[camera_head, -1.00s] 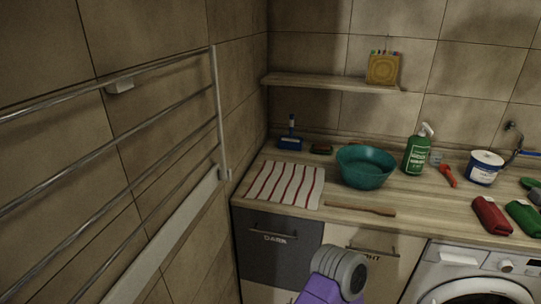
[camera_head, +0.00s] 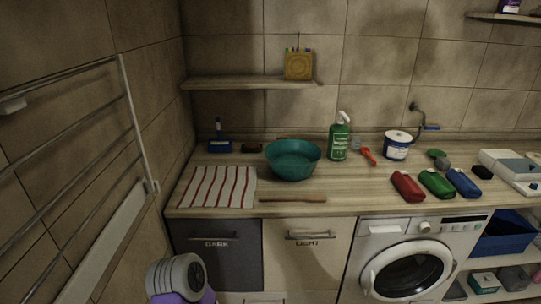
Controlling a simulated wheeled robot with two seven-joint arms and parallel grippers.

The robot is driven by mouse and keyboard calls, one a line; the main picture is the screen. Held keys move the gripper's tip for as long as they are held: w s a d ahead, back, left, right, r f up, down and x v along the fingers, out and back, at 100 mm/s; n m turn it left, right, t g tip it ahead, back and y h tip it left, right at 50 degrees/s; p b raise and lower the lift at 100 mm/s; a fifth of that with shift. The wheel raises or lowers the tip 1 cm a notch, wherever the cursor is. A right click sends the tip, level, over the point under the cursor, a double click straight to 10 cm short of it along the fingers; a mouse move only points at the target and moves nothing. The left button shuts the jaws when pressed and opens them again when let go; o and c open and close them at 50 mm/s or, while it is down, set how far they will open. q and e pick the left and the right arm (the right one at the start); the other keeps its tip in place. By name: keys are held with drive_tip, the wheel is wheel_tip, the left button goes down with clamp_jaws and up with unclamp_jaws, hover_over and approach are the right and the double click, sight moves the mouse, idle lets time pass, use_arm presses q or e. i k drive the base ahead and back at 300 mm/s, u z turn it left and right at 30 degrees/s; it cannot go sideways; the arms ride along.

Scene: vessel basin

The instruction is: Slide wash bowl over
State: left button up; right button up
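The teal wash bowl (camera_head: 293,160) stands upright on the wooden counter (camera_head: 340,194), right of a red-and-white striped cloth (camera_head: 217,187). A wooden stick-like item (camera_head: 293,199) lies in front of the bowl near the counter's front edge. A grey and purple part of my own arm shows at the bottom left, below the counter and apart from the bowl. Neither gripper's fingers show.
A green spray bottle (camera_head: 339,138), a red-orange tool (camera_head: 369,156) and a white tub (camera_head: 397,146) stand or lie right of the bowl. Red (camera_head: 407,186), green and blue bundles lie further right. A blue brush (camera_head: 219,140) stands behind the cloth. A shelf (camera_head: 250,84) hangs above.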

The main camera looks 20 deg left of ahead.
sight(289, 160)
drive_tip(key=i, duration=1)
